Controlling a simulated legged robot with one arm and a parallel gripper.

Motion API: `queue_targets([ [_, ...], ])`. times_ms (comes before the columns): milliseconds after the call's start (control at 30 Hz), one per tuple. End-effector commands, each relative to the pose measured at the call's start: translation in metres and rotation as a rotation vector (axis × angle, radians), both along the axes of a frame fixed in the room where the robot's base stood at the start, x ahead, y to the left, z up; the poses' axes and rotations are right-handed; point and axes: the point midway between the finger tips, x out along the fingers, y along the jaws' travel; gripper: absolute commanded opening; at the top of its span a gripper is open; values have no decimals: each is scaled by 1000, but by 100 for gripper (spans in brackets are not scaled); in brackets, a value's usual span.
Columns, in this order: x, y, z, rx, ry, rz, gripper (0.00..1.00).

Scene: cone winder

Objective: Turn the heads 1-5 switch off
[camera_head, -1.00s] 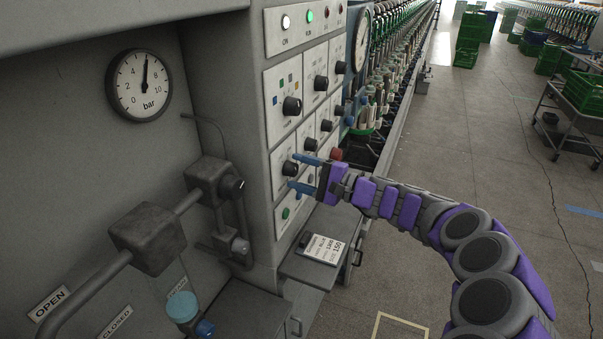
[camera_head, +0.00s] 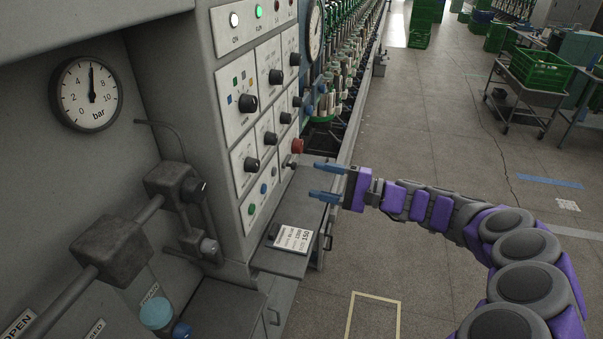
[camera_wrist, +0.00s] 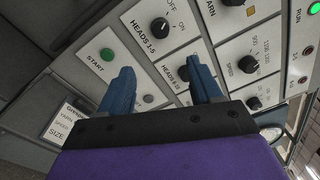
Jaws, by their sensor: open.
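The heads 1-5 switch (camera_head: 251,164) is a black knob on a white plate, low on the grey control panel. In the wrist view the same knob (camera_wrist: 160,25) sits above its HEADS 1-5 label, with OFF and ON marked beside it. I cannot make out for certain which mark it points to. My gripper (camera_head: 322,182) is open and empty, to the right of the panel and apart from the knob. Its blue fingers (camera_wrist: 160,70) point toward the panel in the wrist view, below the knob in the picture.
The HEADS 6-10 knob (camera_head: 270,138) is beside it. A green START button (camera_head: 251,209) is below. A red button (camera_head: 297,146) is at the panel's right side. A small shelf (camera_head: 290,262) with a label card juts out underneath.

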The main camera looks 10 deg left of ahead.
Motion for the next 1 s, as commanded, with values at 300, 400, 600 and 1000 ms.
queue_targets([
  [300, -3, -22, -1, 1, 0, 3, 64],
  [400, -3, -22, -1, 0, 0, 3, 64],
  [600, -3, -21, -1, 0, 0, 2, 64],
  [1000, -86, 13, 42, -142, -107, 202, 64],
])
